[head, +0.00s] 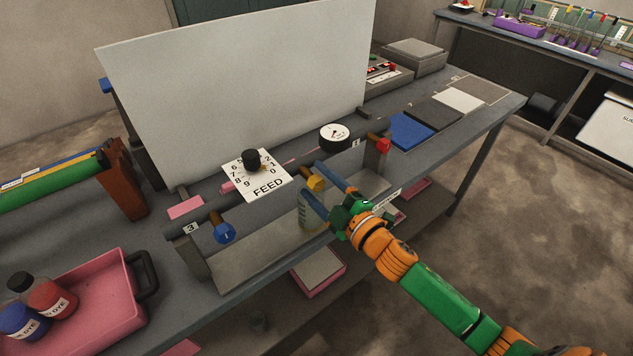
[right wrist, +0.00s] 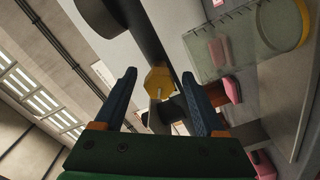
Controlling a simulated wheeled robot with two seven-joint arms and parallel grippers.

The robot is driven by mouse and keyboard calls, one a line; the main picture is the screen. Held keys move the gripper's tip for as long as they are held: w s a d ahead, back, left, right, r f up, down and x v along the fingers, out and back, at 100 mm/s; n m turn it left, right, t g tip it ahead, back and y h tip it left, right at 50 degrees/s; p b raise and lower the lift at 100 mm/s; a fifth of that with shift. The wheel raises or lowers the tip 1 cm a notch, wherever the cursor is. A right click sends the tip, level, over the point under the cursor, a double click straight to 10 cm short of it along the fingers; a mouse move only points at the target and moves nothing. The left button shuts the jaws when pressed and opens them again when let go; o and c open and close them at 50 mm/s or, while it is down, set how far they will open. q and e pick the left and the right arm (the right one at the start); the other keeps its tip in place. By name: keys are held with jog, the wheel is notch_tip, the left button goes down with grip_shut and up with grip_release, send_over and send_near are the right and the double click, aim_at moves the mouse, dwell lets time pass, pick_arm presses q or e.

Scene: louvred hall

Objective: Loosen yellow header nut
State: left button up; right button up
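The yellow header nut (head: 316,184) sits on the pipe header along the bench front, between the blue nut (head: 224,233) and the red nut (head: 384,146). My right gripper (head: 319,182) comes in from the lower right with its two blue fingers on either side of the yellow nut. In the right wrist view, the yellow nut (right wrist: 158,82) lies between the fingertips (right wrist: 159,75). A gap shows on each side of it, so the gripper is open and the nut is not gripped. My left gripper is in neither view.
A FEED dial plate (head: 263,178) and a round gauge (head: 335,136) stand behind the header. A large pale panel (head: 240,85) rises behind them. A clear container (head: 307,212) is just below the fingers. A pink tray (head: 105,305) with dye bottles is at left.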

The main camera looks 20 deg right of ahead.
jog(key=p+v, duration=0.1)
jog(key=v, duration=0.6)
jog(key=b+v, duration=0.1)
jog(key=v, duration=0.6)
jog(key=shift+b, duration=0.4)
